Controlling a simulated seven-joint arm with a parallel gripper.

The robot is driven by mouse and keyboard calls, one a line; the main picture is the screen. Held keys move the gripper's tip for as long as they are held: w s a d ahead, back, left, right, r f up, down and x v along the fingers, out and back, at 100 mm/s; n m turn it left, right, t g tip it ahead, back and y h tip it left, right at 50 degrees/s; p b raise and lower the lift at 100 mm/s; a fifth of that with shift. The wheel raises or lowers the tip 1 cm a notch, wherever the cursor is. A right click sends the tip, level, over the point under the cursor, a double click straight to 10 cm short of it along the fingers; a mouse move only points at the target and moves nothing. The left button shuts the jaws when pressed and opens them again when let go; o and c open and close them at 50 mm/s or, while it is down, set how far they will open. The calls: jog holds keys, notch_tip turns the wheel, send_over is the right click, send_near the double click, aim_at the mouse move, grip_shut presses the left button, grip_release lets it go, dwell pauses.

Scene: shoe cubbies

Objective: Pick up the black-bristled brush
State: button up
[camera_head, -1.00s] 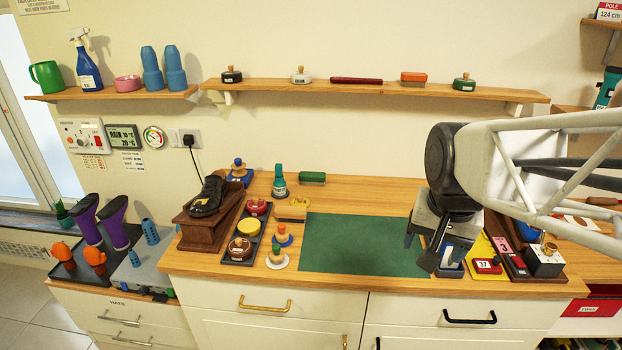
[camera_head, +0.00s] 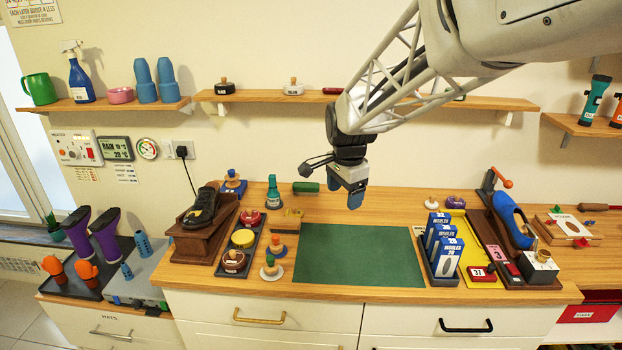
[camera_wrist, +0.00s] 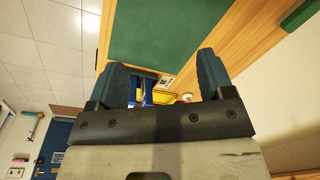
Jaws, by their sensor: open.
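I cannot tell for certain which brush has black bristles. A green block-shaped brush (camera_head: 306,187) lies at the back of the counter, its bristles too small to make out. A dark green block (camera_wrist: 302,14) at the upper right of the wrist view is probably the same brush. A tan block-shaped brush (camera_head: 293,213) lies nearer, right of the tray of tins. My gripper (camera_head: 355,198) hangs above the back of the counter, right of the green brush and apart from it. It also shows in the wrist view (camera_wrist: 165,78), its fingers spread and empty.
A green mat (camera_head: 358,255) lies clear in the middle. Blue-and-white boxes (camera_head: 446,258) stand to its right, beside a shoe device (camera_head: 512,225). A black shoe on a wooden stand (camera_head: 203,237) and a tin tray (camera_head: 222,262) are left. A wall shelf (camera_head: 270,96) runs behind.

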jog(key=w+a+f+m, duration=0.3)
jog(key=w+a+f, duration=0.3)
jog(key=w+a, duration=0.25)
jog(key=m+g, duration=0.1)
jog(key=m, duration=0.3)
send_over(285, 220)
notch_tip(285, 220, down, 9)
jog(key=shift+a, duration=0.1)
jog(key=shift+f, duration=1.3)
jog(key=shift+f, duration=2.6)
jog(key=c, duration=1)
jog(key=shift+r, duration=0.1)
